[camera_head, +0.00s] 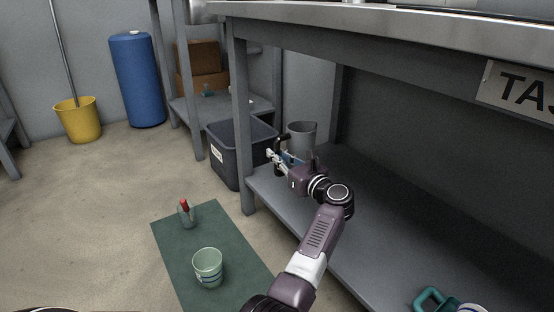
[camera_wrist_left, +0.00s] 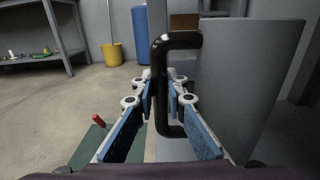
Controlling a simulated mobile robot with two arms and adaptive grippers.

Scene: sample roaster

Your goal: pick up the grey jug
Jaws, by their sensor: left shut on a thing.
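The grey jug (camera_head: 302,137) stands upright on the lower shelf of the metal bench, near its left end. In the left wrist view the jug's smooth grey body (camera_wrist_left: 250,80) fills the right side, with its black handle (camera_wrist_left: 182,40) towards the middle. My left gripper (camera_head: 279,158) reaches in at the jug's handle side. In the wrist view its blue-padded fingers (camera_wrist_left: 162,102) are on either side of the handle's upright bar and shut on it. The gripper hides part of the jug's lower body in the head view. My right gripper is not in view.
A dark bin (camera_head: 226,165) stands beside the bench's left leg (camera_head: 242,120). The bench top (camera_head: 400,25) overhangs the shelf (camera_head: 340,225). A green mat (camera_head: 190,240) on the floor holds a pale cup (camera_head: 208,268) and a red-topped bottle (camera_head: 186,214). A teal-handled item (camera_head: 428,299) sits at lower right.

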